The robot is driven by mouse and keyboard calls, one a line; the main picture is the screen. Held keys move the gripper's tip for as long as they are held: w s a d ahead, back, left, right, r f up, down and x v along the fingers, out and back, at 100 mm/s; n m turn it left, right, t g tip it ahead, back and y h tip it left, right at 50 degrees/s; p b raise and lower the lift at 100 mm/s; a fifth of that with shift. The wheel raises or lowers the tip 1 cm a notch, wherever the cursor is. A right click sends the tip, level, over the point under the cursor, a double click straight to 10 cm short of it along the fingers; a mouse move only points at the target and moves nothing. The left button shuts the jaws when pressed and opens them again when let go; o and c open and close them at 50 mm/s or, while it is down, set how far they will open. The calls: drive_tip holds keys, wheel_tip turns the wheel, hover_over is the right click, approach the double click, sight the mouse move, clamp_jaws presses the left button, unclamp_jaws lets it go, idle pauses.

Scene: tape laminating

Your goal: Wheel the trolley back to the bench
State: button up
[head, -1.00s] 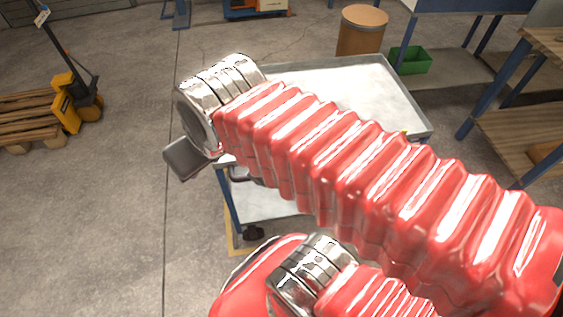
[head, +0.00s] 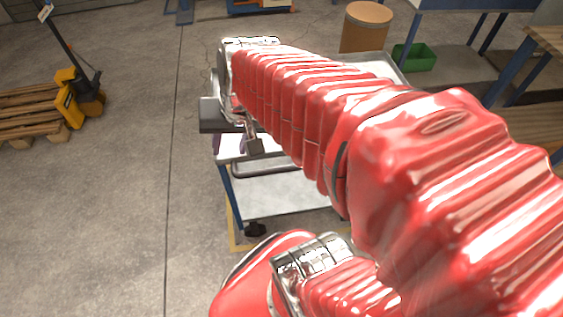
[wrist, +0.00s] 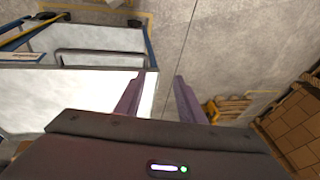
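The trolley has a grey metal top tray (head: 375,68), a lower shelf (head: 290,192), blue legs and black castors. My red arm hides much of its top in the head view. The trolley (wrist: 35,102) fills the left of the wrist view, with a dark grey bar (wrist: 100,54) along its edge. My gripper (head: 243,146) is at the trolley's near left side. The left finger overlaps the trolley's edge; contact is unclear. A wooden-topped bench (head: 545,38) stands at right.
A blue-framed bench (head: 430,5) and a green bin (head: 414,58) are behind right, beside a brown drum (head: 364,28). A yellow pallet truck (head: 68,98) and wooden pallet (head: 30,112) stand left. Yellow floor marking (head: 232,225) borders the trolley.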

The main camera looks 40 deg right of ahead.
drive_tip(key=d+f+m+y, duration=0.1)
drive_tip(key=d+f+m, duration=0.6)
drive_tip(key=d+m, duration=0.3)
drive_tip(key=m+y, duration=0.1)
drive_tip(key=m, duration=0.7)
approach(282, 168)
drive_tip(key=s+d+v, duration=0.1)
drive_tip(key=v, duration=0.4)
drive_tip(key=shift+w+a, duration=0.2)
drive_tip(key=shift+a, duration=0.05)
drive_tip(key=shift+x, duration=6.85)
drive_tip(key=shift+w+a+r, duration=0.1)
drive_tip(key=shift+w, duration=0.05)
clamp_jaws()
